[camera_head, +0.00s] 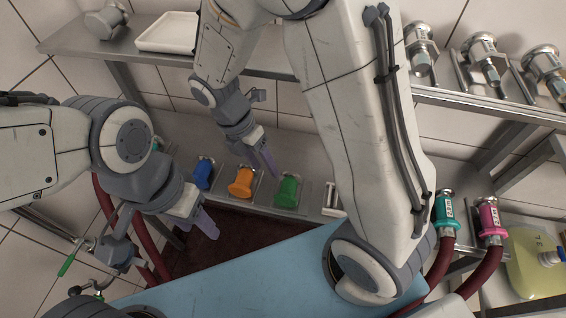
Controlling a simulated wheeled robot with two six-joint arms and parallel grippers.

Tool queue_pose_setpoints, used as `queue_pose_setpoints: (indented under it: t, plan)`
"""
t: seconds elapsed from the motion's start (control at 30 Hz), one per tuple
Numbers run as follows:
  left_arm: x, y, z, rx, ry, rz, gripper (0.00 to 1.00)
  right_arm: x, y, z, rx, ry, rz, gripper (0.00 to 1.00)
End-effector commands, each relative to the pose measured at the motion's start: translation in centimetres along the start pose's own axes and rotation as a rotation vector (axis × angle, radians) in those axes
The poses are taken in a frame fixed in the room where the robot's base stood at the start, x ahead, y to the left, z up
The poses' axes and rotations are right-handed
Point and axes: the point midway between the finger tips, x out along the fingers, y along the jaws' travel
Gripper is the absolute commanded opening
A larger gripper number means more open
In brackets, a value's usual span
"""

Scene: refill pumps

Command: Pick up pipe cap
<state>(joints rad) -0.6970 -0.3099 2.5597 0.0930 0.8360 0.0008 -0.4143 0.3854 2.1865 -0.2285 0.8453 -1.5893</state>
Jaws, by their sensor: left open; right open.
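A metal cap-like piece (105,20) lies on the upper shelf at the far left; I cannot tell for sure that it is the pipe cap. Several similar metal fittings (483,55) sit in holders on the upper shelf at the right. My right gripper (265,158) is open and empty, pointing down in front of the lower shelf, above and between the orange and green fittings in the picture. My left gripper (207,225) is open and empty, lower and further left, below the blue fitting. Neither gripper touches a cap. My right arm hides the middle of the upper shelf.
A white tray (168,33) lies on the upper shelf. Blue (203,174), orange (241,182) and green (288,190) fittings sit on the lower shelf. Teal (445,212) and pink (490,220) hose couplings and a yellowish container (535,265) are at the right. Red hoses (150,250) hang at the left.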

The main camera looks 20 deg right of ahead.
Motion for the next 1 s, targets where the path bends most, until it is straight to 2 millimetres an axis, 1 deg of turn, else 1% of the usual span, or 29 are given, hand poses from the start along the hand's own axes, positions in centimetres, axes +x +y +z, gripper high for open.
queue_pose_setpoints:
  t: [0.03,0.1,0.2,0.3,0.5,0.6,0.77,0.9,1.0]
  plan:
    - [-1.2,0.1,-0.1,0.000,0.000,0.000,0.50,-0.1,0.1,0.9,-0.089,-0.002,-0.028,0.58]
    - [-1.7,0.1,-0.1,0.000,0.000,0.000,0.50,0.5,0.5,1.8,-0.206,-0.006,-0.052,0.58]
    - [-2.0,0.1,-0.1,0.000,0.000,0.000,0.50,1.1,0.7,2.5,-0.312,-0.007,-0.074,0.58]
    - [-2.2,0.2,-0.1,0.000,0.000,0.000,0.50,2.2,0.8,2.8,-0.360,-0.005,-0.085,0.58]
    - [-2.3,0.2,-0.1,0.000,0.000,0.000,0.50,5.4,0.5,2.9,-0.368,-0.005,-0.088,0.58]
    - [-2.4,0.2,-0.1,0.000,0.000,0.000,0.50,6.4,0.5,2.9,-0.367,-0.005,-0.085,0.58]
    - [-2.7,0.2,-0.1,-0.001,0.000,0.000,0.50,7.5,0.3,2.9,-0.366,-0.005,-0.084,0.58]
    - [-3.3,0.2,-0.2,-0.001,0.000,0.000,0.50,9.6,-0.1,3.1,-0.366,-0.003,-0.088,0.58]
    - [-3.2,0.2,-0.2,-0.001,0.000,0.000,0.50,11.1,-0.1,3.1,-0.366,-0.004,-0.086,0.58]
